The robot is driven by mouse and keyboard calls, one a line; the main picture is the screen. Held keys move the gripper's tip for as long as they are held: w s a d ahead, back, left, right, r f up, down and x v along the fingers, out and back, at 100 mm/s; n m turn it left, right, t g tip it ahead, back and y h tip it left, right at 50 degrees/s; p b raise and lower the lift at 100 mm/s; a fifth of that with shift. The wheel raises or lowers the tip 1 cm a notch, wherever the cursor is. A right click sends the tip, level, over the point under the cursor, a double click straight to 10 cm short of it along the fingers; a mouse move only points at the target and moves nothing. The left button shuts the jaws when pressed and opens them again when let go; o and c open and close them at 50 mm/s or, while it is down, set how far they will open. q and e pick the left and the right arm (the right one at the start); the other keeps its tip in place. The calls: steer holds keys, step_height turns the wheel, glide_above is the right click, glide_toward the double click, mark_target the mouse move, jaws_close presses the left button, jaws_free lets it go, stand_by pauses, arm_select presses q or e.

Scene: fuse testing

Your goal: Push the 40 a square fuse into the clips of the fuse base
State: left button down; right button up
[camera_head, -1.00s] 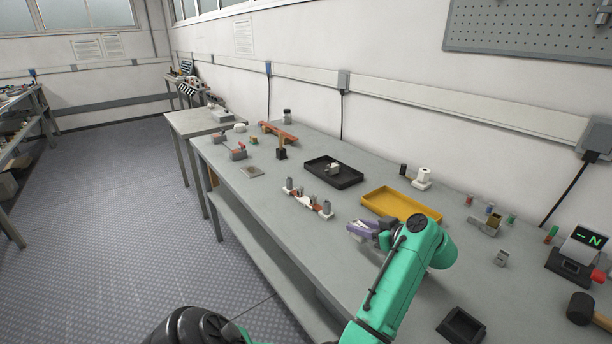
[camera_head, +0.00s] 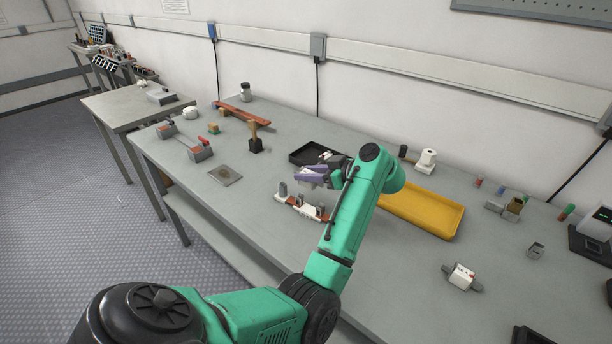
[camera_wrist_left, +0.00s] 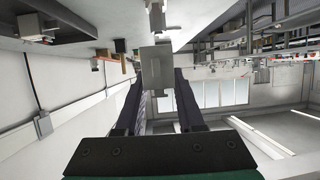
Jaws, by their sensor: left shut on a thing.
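The fuse base (camera_head: 314,212) lies on the bench in the head view, a white and brown strip with upright grey clips. My left gripper (camera_head: 313,174) is just above and behind it, with purple fingers. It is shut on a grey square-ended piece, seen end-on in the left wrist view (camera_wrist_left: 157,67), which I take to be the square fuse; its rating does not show. The held piece looks above the clips; I cannot tell whether it touches them. Another fuse (camera_head: 461,276), white with grey ends, lies at front right; its marking is too small to read. My right gripper is not in view.
A black tray (camera_head: 297,157) stands behind the gripper. A yellow tray (camera_head: 437,224) is right of my arm. A red-brown bar (camera_head: 240,115), a wooden-handled tool (camera_head: 255,145) and a flat plate (camera_head: 225,175) lie to the left. Bench is clear between plate and base.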

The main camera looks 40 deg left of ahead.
mark_target(310, 186)
arm_select(q)
steer(key=shift+a+r, duration=0.1)
steer(key=shift+a, duration=0.1)
steer(key=shift+v, duration=0.9)
steer(key=shift+s+a, duration=0.1)
steer(key=shift+a+f+p, duration=0.25)
steer(key=shift+f+p, duration=0.15)
steer(key=shift+p, duration=0.2)
step_height(310, 186, down, 4)
steer(key=shift+d+f+b, duration=0.1)
steer(key=shift+b, duration=0.75)
steer(key=shift+f, duration=0.5)
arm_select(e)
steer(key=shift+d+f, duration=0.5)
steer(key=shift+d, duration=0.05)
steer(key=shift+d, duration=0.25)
arm_select(q)
steer(key=shift+f, duration=0.25)
